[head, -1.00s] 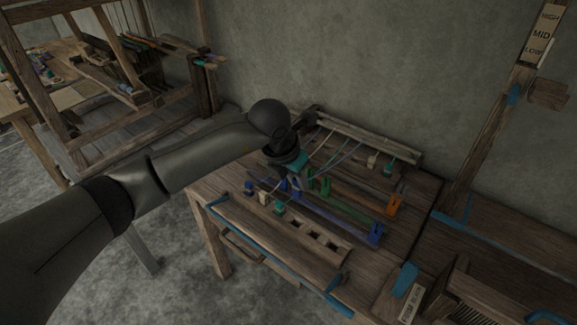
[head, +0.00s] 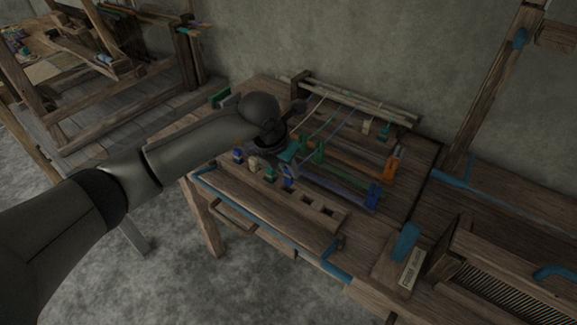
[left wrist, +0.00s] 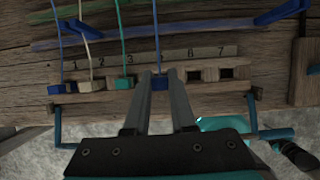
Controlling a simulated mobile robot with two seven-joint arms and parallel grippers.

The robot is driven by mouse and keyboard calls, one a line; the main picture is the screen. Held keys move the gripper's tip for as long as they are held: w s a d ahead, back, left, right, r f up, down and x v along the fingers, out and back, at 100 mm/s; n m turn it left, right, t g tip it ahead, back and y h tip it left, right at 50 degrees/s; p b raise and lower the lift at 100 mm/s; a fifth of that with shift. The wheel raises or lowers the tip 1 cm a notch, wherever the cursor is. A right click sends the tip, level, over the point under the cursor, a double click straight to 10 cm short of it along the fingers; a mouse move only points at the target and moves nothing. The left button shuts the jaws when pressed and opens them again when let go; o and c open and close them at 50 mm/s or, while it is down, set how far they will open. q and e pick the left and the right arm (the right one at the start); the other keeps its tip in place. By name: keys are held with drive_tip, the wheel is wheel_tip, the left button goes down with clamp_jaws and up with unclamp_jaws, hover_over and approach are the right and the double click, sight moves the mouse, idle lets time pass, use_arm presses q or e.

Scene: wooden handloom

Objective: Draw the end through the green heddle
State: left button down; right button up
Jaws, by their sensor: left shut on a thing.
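My left gripper (head: 287,174) is shut on a blue tab (left wrist: 160,82) at the end of a blue thread (left wrist: 156,35). In the left wrist view the tab is between the fingertips (left wrist: 160,76), level with the row of tabs on the numbered rail (left wrist: 213,89). I cannot tell whether it sits in a slot.
Blue (left wrist: 57,89), cream (left wrist: 85,86) and teal (left wrist: 122,84) tabs stand at rail numbers 1 to 3. The slots under 6 and 7 (left wrist: 226,73) are empty.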

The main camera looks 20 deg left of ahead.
sight(287, 176)
use_arm(q)
drive_tip(key=shift+f, duration=0.1)
drive_tip(key=shift+f+b, duration=1.5)
drive_tip(key=shift+f, duration=0.25)
drive_tip(key=c, duration=0.7)
unclamp_jaws()
